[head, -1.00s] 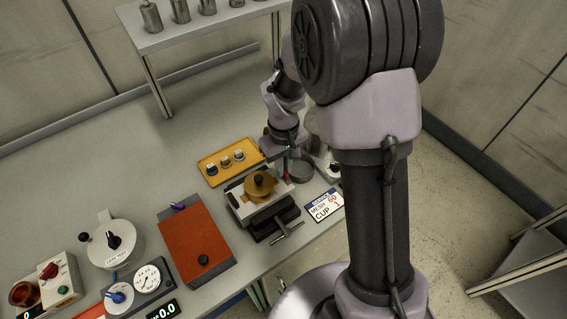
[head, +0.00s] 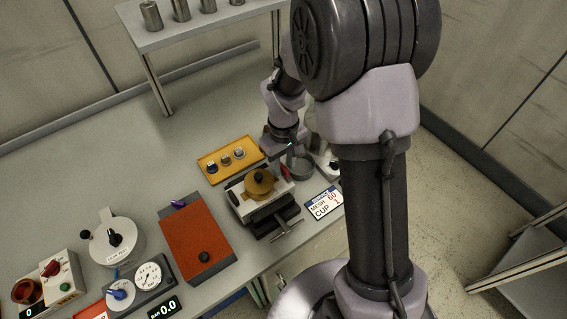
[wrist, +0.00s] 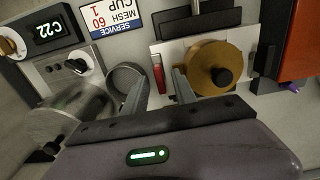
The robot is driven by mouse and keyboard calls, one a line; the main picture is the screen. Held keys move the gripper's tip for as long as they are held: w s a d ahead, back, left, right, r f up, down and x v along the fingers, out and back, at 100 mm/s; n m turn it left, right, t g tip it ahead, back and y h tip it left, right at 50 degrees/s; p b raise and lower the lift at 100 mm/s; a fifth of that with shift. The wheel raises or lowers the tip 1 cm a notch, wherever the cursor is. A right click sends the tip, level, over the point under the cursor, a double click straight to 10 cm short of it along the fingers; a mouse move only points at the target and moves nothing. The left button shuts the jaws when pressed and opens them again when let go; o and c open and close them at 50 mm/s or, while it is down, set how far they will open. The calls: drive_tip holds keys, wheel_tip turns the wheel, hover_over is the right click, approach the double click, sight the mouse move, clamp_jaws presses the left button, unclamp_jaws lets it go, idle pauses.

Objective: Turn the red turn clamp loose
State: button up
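The red turn clamp (wrist: 158,73) is a narrow red lever on the pale plate beside the brass-coloured round cover (wrist: 214,68) with its black knob. In the head view the red clamp (head: 286,171) shows as a small red piece right of the cover (head: 260,183), close below my gripper. My gripper (wrist: 161,79) is open in the wrist view, with one finger on each side of the clamp's line. The clamp shows in the gap, at or just past the fingertips; I cannot tell whether either finger touches it.
A round grey cup (wrist: 128,78) stands close beside the left finger. A service sign (wrist: 113,17) and a display unit (wrist: 48,32) lie beyond. In the head view a yellow tray (head: 207,163) with small parts and an orange-red box (head: 197,236) stand left of the pump.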

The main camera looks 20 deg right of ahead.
sight(284, 167)
wheel_tip(284, 167, up, 18)
drive_tip(key=p, duration=0.5)
drive_tip(key=shift+f, duration=0.25)
drive_tip(key=s+a+m+t+y+b, duration=0.2)
drive_tip(key=s+m+b, duration=0.6)
drive_tip(key=s, duration=1.1)
drive_tip(key=a+t+b, duration=0.2)
drive_tip(key=t+b, duration=0.1)
drive_tip(key=shift+f+t, duration=0.35)
drive_tip(key=shift+t, duration=0.05)
